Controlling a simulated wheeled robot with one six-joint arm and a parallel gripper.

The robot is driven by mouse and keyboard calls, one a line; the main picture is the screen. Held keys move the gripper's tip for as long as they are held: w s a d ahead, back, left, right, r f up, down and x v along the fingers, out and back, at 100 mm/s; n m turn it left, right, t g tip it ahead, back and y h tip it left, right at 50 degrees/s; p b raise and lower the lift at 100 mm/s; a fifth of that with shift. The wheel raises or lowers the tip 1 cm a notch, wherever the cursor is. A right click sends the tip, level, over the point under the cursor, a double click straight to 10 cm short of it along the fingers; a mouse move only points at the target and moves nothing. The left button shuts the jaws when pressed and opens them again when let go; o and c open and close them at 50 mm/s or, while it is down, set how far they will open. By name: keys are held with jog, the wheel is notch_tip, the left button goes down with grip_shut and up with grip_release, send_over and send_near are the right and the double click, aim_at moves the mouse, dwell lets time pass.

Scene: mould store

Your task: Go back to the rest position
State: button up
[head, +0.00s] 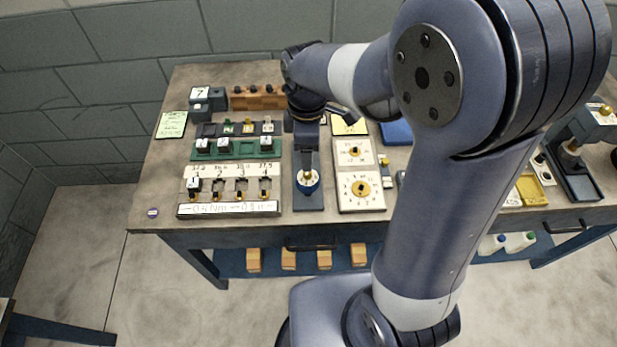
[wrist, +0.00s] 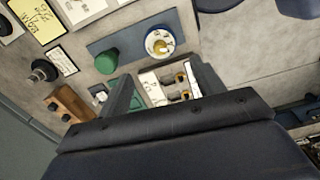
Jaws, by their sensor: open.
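My gripper (wrist: 165,82) shows in the wrist view with its two dark fingers spread apart and nothing visible between them. In the head view my arm reaches over the workbench (head: 150,185), and its dark wrist hangs above the back middle of the bench. The fingertips are hard to make out there. Below and in front of the wrist stands a grey stand with a blue-and-white dial (head: 307,181); it also shows in the wrist view (wrist: 160,43). Beside it in the wrist view is a green round knob (wrist: 107,62).
Left of the stand are a switch panel (head: 229,208) and a green rack (head: 239,149) with numbered blocks. Right are white dial panels (head: 361,189) and a yellow tray (head: 531,189). A wooden rack (head: 258,98) stands at the back. A wall closes the back; floor is clear in front.

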jog(key=shift+f, duration=0.15)
notch_tip(320, 180, down, 8)
jog(key=b, duration=0.7)
jog(key=shift+m, duration=0.3)
jog(key=shift+r, duration=0.25)
